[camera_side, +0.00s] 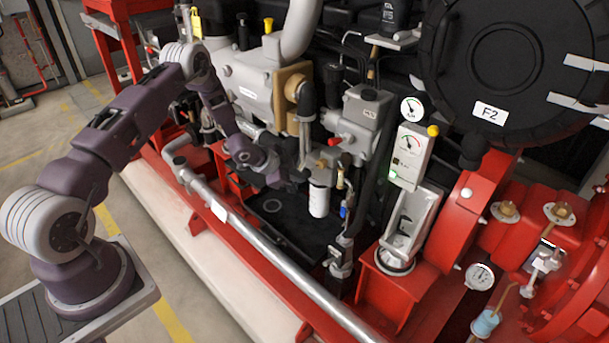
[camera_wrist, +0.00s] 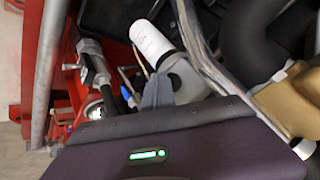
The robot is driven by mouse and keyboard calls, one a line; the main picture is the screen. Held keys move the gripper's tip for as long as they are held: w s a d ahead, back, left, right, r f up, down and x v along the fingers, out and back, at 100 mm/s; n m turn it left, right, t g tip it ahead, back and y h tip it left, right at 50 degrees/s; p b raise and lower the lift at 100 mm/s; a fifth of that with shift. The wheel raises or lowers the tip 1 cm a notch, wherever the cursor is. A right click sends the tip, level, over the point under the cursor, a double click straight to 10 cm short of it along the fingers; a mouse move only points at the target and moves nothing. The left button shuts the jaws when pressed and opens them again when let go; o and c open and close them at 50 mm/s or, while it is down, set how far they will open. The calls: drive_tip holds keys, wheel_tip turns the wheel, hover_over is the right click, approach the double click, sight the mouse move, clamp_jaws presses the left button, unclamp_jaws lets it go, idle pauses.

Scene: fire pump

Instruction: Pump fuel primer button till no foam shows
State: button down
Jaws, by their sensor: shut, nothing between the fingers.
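My gripper (camera_side: 299,178) is shut and empty, low in the engine bay, just left of the white fuel filter (camera_side: 319,200). In the wrist view the closed fingers (camera_wrist: 157,80) point at the grey filter head (camera_wrist: 186,82), overlapping its edge; whether they touch it I cannot tell. The white filter (camera_wrist: 152,42) hangs from that head, beyond the fingertips. In the side view the filter head (camera_side: 322,160) sits right of my gripper. I cannot make out the primer button for certain, and no foam is discernible in either view.
A silver pipe (camera_side: 270,245) runs along the red frame in front of the engine. A brass fitting (camera_side: 340,178) and black hoses crowd the right of the filter. A gauge panel (camera_side: 410,155) stands farther right. A black tray (camera_side: 285,222) lies below, mostly bare.

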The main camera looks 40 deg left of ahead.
drive_tip(key=shift+w, duration=0.55)
idle(0.4)
drive_tip(key=shift+s, duration=1.3)
drive_tip(key=shift+s, duration=2.5)
idle(0.3)
drive_tip(key=s, duration=0.4)
drive_tip(key=shift+w, duration=0.1)
